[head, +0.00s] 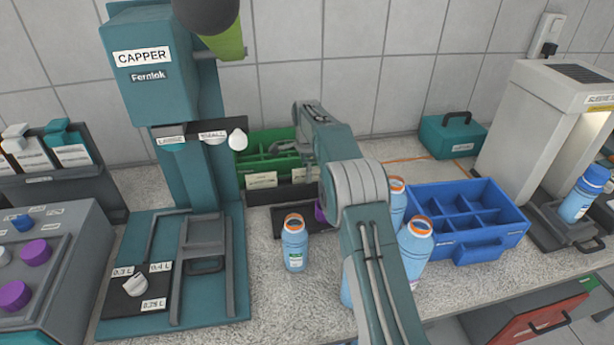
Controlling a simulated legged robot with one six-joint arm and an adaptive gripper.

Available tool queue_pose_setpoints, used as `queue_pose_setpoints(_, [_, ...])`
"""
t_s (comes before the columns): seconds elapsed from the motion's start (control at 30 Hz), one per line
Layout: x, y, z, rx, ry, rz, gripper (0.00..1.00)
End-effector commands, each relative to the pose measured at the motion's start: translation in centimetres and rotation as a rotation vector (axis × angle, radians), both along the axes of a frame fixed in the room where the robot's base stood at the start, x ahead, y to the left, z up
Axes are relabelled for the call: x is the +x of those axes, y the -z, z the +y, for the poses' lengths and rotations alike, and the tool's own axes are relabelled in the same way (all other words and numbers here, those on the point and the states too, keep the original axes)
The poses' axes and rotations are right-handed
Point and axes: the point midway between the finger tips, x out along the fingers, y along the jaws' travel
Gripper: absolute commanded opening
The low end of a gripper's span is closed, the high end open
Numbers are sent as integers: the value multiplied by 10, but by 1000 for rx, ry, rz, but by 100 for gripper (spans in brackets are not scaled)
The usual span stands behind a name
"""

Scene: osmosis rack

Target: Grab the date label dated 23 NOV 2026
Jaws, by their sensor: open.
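Two small pale label cards stand side by side in front of the green tray, a left one (262,180) and a right one (305,175). Their print is too small to read, so I cannot tell which is dated 23 NOV 2026. They sit on a dark holder (262,196). My gripper (304,150) is at the far end of my arm, by the right side of the green tray and above the right card. It is open, and no card shows in it. My arm hides part of the area to the right of the cards.
The green compartment tray (258,139) is behind the cards. The teal capper (172,235) stands at left. Several orange-rimmed blue bottles, one of them in front (295,243), stand around my arm. A blue divided crate (468,218) is at right.

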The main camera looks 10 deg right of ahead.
Motion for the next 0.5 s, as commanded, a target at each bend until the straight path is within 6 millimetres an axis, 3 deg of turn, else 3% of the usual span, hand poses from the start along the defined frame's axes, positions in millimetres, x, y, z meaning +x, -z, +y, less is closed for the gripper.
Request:
queue_pose_setpoints(0.17, [0,0,0,0,0,0,56])
queue_pose_setpoints(0.3, [0,0,0,0,0,0,0])
queue_pose_setpoints(0.5, [0,0,0,0,0,0,0])
